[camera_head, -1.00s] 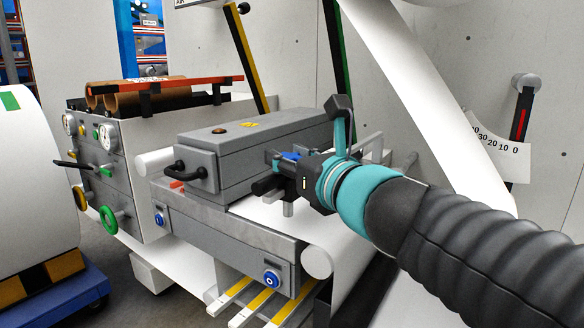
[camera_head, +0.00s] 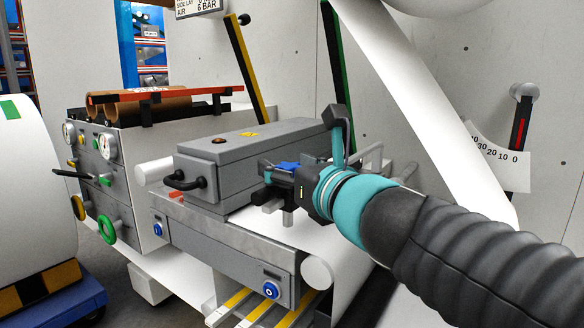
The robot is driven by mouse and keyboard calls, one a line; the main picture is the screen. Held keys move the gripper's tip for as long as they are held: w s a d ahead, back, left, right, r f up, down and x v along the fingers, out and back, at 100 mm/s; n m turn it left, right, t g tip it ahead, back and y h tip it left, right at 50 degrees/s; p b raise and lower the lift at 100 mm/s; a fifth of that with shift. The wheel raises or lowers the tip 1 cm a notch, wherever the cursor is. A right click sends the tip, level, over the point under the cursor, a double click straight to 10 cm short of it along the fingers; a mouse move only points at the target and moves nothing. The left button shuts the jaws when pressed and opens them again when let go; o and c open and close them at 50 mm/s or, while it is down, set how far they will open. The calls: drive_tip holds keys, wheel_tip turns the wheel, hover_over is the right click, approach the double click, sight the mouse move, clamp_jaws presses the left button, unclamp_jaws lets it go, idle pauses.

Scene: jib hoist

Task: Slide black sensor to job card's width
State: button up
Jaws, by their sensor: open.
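The job card (camera_head: 198,7) is the white sign at the top edge, cut off by the frame; "SIDE LAY" and "AIR 6 BAR" show, but I see no width line. My gripper (camera_head: 272,178) points left over the white web, just right of the grey box, and is open. A small dark block (camera_head: 263,193), which may be the black sensor, shows at the fingers above a short grey post. I cannot tell it surely from the finger parts, nor whether they touch. A blue piece (camera_head: 288,166) shows there too.
The grey box (camera_head: 250,150) with a black handle stands close left of my gripper. A white roller end (camera_head: 317,271) and blue button (camera_head: 271,290) lie below. A slanted white web (camera_head: 430,110) and a dial scale (camera_head: 495,150) are at the right.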

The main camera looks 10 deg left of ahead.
drive_tip(key=v, duration=1.2)
drive_tip(key=shift+d, duration=0.1)
